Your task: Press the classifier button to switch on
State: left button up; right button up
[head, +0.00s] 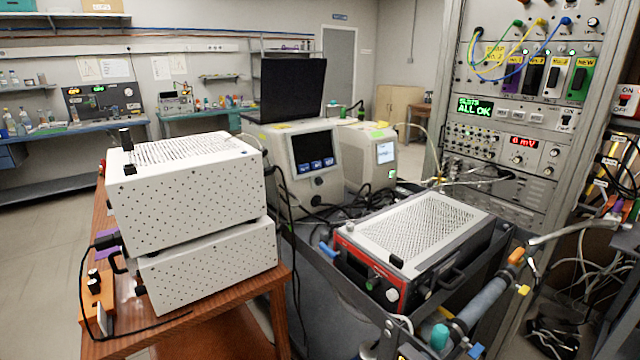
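No part labelled as the classifier is readable, so I cannot tell for certain which device it is. A cream instrument (270,150) with a dark touch screen (314,150) stands mid-picture; its screen shows a row of blue icons. A second cream instrument (355,150) with a lit pale screen stands behind it to the right. A box with a red-edged front panel (408,292) and perforated top sits in front; its panel carries a small green button (371,284) and a pale knob (392,295). Neither of my grippers is in view.
Two stacked white perforated boxes (185,195) stand on a brown wooden table (190,335) at left. A dark cart (350,300) carries the red-edged box. Open floor lies at far left.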

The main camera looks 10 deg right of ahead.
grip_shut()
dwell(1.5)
